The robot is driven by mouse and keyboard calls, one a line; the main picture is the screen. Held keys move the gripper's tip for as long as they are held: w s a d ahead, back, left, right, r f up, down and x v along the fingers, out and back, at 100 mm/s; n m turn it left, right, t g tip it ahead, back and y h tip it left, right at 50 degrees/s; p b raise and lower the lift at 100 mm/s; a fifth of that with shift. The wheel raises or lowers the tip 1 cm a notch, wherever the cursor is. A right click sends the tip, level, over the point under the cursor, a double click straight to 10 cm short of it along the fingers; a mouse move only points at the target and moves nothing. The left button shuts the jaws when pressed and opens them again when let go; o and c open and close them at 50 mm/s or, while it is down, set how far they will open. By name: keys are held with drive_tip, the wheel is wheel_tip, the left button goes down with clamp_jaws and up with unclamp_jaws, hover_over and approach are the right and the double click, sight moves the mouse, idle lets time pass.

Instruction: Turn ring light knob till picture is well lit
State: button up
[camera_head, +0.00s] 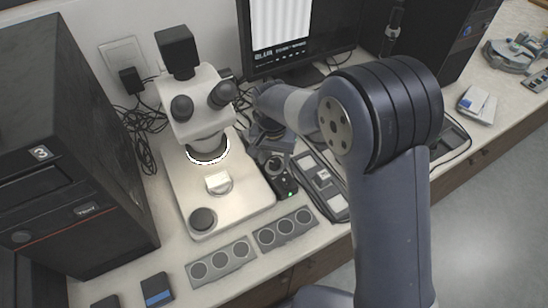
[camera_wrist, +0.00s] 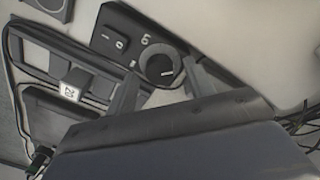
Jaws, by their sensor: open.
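The ring light (camera_head: 208,152) glows white under the microscope head (camera_head: 195,100). The control box (camera_head: 284,180), with a small green light, stands right of the microscope base. In the wrist view the box (camera_wrist: 118,36) carries a round black knob (camera_wrist: 160,66) with a white pointer line and printed marks. My gripper (camera_wrist: 163,72) is open, with one finger on each side of the knob; whether they touch it I cannot tell. The monitor (camera_head: 283,30) shows a pale picture with faint vertical stripes and a text line below starting with what looks like "BLUR".
A black computer tower (camera_head: 70,150) stands at the left. A grey tray (camera_head: 325,182) lies right of the control box. Sample holders with round wells (camera_head: 220,264) lie along the front edge. Cables (camera_head: 145,140) run behind the microscope.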

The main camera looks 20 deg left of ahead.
sight(273, 161)
wheel_tip(273, 161, up, 10)
drive_tip(key=shift+a+r+b, duration=0.15)
drive_tip(key=shift+r+b, duration=0.05)
drive_tip(key=shift+b, duration=0.25)
drive_tip(key=shift+f, duration=0.1)
idle(0.9)
wheel_tip(273, 161, down, 11)
drive_tip(key=shift+r+p, duration=0.15)
drive_tip(key=shift+p, duration=0.45)
drive_tip(key=shift+n, duration=0.3)
